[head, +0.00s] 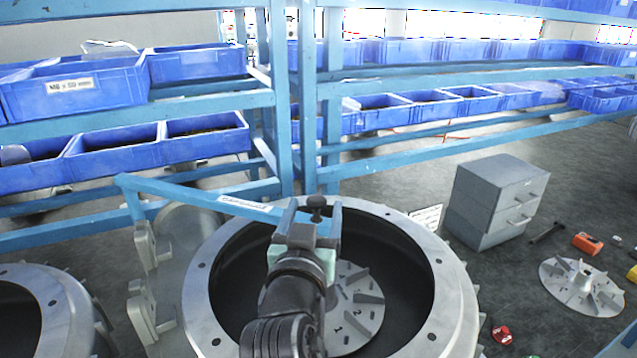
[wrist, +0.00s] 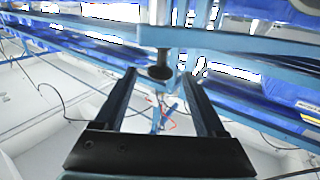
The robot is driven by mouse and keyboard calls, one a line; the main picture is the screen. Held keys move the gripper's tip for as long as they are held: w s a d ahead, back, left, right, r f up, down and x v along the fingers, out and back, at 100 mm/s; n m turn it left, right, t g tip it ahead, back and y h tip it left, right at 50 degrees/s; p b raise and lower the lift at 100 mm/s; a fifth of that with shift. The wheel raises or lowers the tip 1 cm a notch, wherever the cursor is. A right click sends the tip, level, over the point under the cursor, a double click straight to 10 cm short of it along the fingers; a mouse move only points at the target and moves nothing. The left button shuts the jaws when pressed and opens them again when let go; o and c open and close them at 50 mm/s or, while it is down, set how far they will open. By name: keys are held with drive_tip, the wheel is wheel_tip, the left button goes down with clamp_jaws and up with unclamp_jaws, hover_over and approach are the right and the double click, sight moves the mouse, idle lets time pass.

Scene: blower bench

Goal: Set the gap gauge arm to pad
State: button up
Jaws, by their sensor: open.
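The gap gauge arm is a light-blue bar (head: 200,196) with a white label. It runs from a blue post at the left over the rim of the large grey blower housing (head: 203,290). A dark round knob (head: 318,203) hangs near its end; the wrist view shows the knob (wrist: 160,73) under a blue piece. My gripper (head: 312,222) is over the housing opening, close to the knob. In the wrist view my gripper (wrist: 160,80) is open, with the knob showing between its fingers. Contact cannot be told. I cannot make out the pad.
A numbered impeller (head: 355,305) lies inside the housing, partly hidden by my arm. Another housing (head: 55,290) stands at left. Blue shelves with bins (head: 75,88) stand behind. A grey drawer cabinet (head: 490,195), a loose impeller (head: 580,285) and small tools lie on the right floor.

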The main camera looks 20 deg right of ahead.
sight(318, 195)
drive_tip(key=shift+p+x, duration=0.8)
drive_tip(key=shift+x, duration=2.3)
clamp_jaws()
